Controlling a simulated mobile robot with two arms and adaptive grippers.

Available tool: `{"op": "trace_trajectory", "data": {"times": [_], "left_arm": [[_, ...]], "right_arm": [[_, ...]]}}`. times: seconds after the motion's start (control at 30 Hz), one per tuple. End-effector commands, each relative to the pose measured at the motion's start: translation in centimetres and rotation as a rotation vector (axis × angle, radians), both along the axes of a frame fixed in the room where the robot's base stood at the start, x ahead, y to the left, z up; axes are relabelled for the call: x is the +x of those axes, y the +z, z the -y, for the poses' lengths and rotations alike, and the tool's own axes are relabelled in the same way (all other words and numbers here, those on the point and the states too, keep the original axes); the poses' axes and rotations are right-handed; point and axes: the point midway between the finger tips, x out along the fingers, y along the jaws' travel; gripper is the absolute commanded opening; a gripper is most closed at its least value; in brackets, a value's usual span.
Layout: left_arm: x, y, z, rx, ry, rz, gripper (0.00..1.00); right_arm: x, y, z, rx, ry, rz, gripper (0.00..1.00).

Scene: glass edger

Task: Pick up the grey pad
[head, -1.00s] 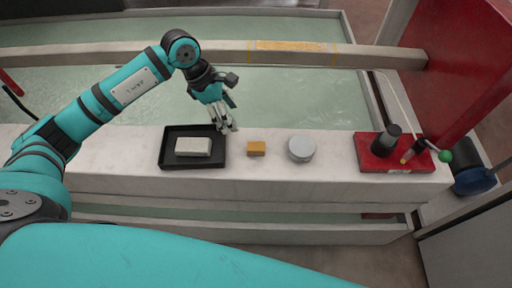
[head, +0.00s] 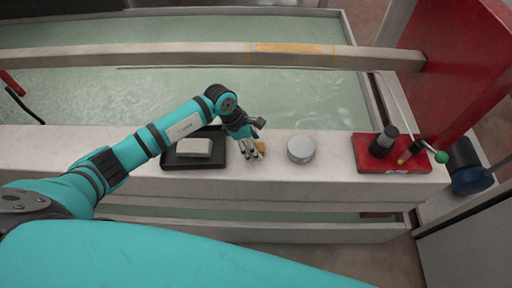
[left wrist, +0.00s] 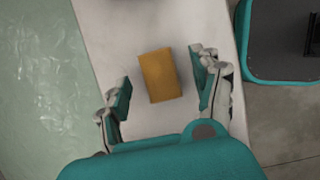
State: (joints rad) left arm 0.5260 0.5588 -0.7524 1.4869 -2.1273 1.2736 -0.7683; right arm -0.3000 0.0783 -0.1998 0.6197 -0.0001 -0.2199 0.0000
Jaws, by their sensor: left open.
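A light grey rectangular pad (head: 195,147) lies in a black tray (head: 178,164) on the pale ledge in the head view. My left forearm crosses the tray's back edge. My left gripper (head: 251,151) is just right of the tray, over a small orange-yellow block (head: 262,147) that it partly hides. In the left wrist view, my left gripper (left wrist: 162,86) is open, with the orange-yellow block (left wrist: 160,75) between its fingers but apart from them. The pad does not show in that view. My right gripper is not in view.
A round grey disc (head: 301,149) lies right of the block. Farther right is a red plate (head: 375,166) carrying a dark cylinder (head: 384,141) and a green-knobbed lever (head: 441,157). A water trough (head: 310,100) lies behind the pale ledge (head: 300,182).

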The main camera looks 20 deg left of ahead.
Motion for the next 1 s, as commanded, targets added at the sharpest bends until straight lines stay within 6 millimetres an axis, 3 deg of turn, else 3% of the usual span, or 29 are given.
{"op": "trace_trajectory", "data": {"times": [0.3,0.6,0.7,1.0], "left_arm": [[0.08,-0.53,0.22,0.0,0.0,0.001,0.64],[0.08,-0.5,0.21,0.0,0.0,0.001,0.25],[0.09,-0.5,0.2,-0.001,0.0,0.001,0.18],[0.14,-0.12,0.18,0.0,0.0,0.002,0.18]], "right_arm": [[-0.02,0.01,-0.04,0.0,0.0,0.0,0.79],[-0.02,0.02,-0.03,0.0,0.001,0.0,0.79],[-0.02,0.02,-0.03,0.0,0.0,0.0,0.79],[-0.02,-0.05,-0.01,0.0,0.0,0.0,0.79]]}}
